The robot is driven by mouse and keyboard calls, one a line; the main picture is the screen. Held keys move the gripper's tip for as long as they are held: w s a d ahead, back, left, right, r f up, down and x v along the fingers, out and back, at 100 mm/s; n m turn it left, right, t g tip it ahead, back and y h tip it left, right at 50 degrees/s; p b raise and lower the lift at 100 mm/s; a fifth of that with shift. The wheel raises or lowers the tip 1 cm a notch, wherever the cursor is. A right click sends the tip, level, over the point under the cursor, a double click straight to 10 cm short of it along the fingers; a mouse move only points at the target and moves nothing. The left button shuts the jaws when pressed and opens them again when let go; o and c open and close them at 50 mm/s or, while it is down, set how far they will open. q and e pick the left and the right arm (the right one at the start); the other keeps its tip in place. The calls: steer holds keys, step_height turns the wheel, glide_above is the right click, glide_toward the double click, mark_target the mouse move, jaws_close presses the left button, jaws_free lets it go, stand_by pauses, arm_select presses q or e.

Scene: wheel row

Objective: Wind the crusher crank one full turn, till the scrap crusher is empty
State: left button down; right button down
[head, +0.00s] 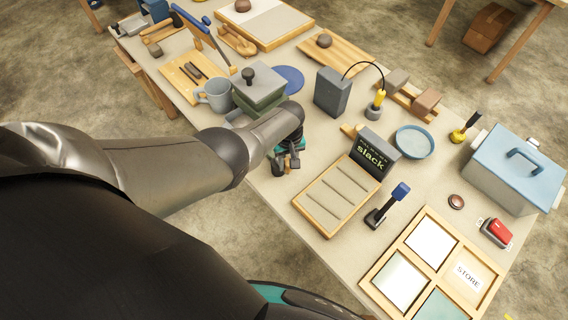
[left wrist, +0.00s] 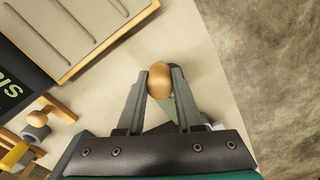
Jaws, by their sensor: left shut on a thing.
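A grey-lidded green box with a dark knob on top, seemingly the scrap crusher (head: 262,86), stands near the table's front edge in the head view. My forearm and gripper cover its near right side, and its inside cannot be seen. My left gripper (head: 287,163) is just in front of it, low over the table edge. In the left wrist view, its fingers (left wrist: 160,78) are shut on a round wooden knob (left wrist: 158,83), seemingly the crank's handle. A greenish part shows beneath the knob; the rest of the crank is hidden. My right gripper is not in view.
A grey mug (head: 214,96) stands left of the crusher and a blue disc (head: 288,78) behind it. A slotted wooden tray (head: 318,216) with a "slack" sign (head: 372,155) lies to the right. A dark grey block (head: 332,93) stands behind the gripper. Floor lies beyond the near edge.

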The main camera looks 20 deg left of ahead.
arm_select(q)
steer(key=shift+w+d+n+b, duration=0.2)
steer(key=shift+w+n+b, duration=0.35)
steer(key=shift+n, duration=0.85)
steer(key=shift+w+r, duration=0.1)
steer(key=shift+w, duration=0.1)
steer(key=c, duration=0.6)
jaws_free()
steer(key=shift+o, duration=0.2)
steer(key=shift+s, duration=0.1)
